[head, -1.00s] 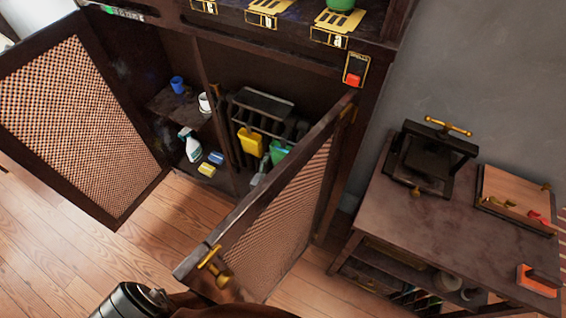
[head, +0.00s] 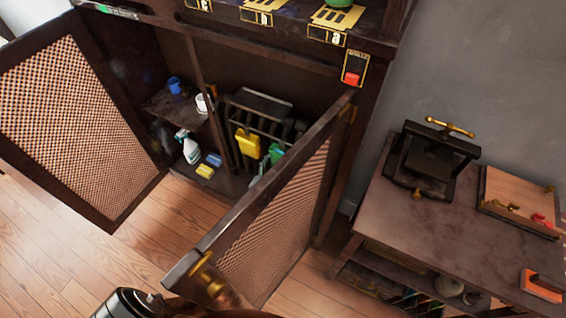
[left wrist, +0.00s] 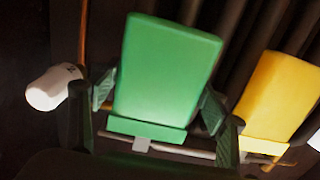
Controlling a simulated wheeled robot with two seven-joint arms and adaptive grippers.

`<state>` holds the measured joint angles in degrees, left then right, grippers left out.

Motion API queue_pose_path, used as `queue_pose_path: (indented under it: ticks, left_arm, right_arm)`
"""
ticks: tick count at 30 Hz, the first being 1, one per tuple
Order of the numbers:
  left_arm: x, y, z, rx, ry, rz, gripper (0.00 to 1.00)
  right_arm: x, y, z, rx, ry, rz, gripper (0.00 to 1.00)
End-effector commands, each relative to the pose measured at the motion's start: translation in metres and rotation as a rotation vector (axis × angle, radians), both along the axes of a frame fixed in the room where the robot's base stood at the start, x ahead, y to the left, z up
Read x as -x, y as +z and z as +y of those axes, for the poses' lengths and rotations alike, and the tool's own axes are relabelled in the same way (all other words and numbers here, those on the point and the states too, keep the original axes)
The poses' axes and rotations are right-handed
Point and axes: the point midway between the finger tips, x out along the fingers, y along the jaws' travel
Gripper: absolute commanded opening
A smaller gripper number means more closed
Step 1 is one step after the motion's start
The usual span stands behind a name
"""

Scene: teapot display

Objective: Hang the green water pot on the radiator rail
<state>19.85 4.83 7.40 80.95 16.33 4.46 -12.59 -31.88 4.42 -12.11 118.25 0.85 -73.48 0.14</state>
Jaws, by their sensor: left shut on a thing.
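The green water pot (left wrist: 168,70) fills the middle of the left wrist view, with its wider lip at the lower end in the picture. My left gripper (left wrist: 160,100) is shut on it, one finger on each side. In the head view the green pot (head: 276,152) shows partly behind the open right cabinet door, and the left gripper is hidden there. The radiator rail (left wrist: 185,151) runs just below the pot's lip in the left wrist view; whether they touch I cannot tell. The dark radiator (head: 262,115) stands inside the cabinet. My right gripper is not in view.
A yellow pot (head: 247,142) is at the rail, right beside the green one in the left wrist view (left wrist: 275,95). A white cup (left wrist: 53,87) is at left there. The open right door (head: 270,215) screens the cabinet. A spray bottle (head: 188,148) and sponges (head: 205,171) stand left.

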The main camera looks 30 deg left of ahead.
Motion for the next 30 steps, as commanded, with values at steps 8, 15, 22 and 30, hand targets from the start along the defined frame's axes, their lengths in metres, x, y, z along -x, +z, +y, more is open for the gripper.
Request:
queue_pose_path:
  ticks: [8, 15, 22, 30]
  left_arm:
    - [0.0, 0.001, 0.0, -0.001, 0.0, -0.002, 0.82]
    - [0.0, 0.0, 0.0, 0.0, 0.0, -0.001, 0.89]
    - [0.006, -0.002, 0.0, 0.0, 0.0, 0.004, 0.89]
    - [0.052, -0.002, -0.003, -0.001, 0.0, 0.003, 0.89]
  right_arm:
    - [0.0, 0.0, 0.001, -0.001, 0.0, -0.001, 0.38]
    - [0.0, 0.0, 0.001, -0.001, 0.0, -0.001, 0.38]
    - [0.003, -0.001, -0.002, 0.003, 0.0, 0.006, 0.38]
    - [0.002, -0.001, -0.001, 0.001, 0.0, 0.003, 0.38]
